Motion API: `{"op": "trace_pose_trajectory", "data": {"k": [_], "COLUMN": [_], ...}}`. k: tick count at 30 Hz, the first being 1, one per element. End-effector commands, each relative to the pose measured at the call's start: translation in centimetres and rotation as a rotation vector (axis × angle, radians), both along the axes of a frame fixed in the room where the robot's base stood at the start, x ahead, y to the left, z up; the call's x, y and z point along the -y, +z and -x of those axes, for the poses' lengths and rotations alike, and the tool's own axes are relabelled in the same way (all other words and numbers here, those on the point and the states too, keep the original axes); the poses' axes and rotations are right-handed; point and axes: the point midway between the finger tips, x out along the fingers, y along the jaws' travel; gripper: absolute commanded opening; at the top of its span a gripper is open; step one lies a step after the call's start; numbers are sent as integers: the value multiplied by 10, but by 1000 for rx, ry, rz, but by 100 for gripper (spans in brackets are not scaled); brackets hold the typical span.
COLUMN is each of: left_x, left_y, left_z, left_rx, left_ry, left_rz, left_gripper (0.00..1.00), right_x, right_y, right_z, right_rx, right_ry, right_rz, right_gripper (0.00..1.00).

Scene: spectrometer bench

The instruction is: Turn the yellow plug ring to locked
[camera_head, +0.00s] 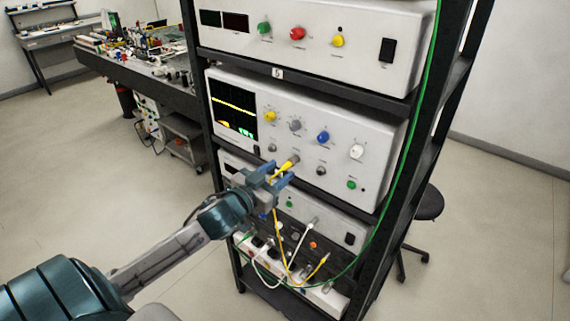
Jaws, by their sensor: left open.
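The yellow plug (286,167) sits at a silvery socket (294,160) low on the front of the middle white instrument (330,130). Its yellow cable hangs down below my gripper. My left gripper (281,174) is open, with its blue fingers on either side of the plug's rear part. Whether the fingers touch the plug cannot be told. The ring is small and partly hidden by the fingers, so its turn position cannot be read. My right gripper is out of view.
The black rack (398,175) holds more white instruments above (310,38) and below. A green cable (413,130) runs down its right post. Yellow and white cables (299,250) hang below the gripper. A stool (428,203) stands right of the rack; open floor (110,190) lies left.

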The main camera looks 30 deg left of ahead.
Motion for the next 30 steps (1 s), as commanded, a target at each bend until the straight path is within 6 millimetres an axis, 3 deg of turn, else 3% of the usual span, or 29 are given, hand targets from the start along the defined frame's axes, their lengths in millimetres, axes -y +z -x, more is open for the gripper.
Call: {"op": "trace_pose_trajectory", "data": {"k": [9, 21, 27, 30], "left_x": [2, 3, 3, 3], "left_y": [1, 0, 0, 0], "left_z": [-29, -33, -33, -33], "left_rx": [1, 1, 1, 1], "left_ry": [0, -2, -2, -2], "left_rz": [2, -1, -1, -1], "left_gripper": [43, 43, 3, 0], "right_x": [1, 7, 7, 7], "right_y": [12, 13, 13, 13], "right_z": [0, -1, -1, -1], "right_rx": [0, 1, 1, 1], "right_ry": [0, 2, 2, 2], "right_rz": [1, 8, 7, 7], "right_gripper": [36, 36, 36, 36]}}
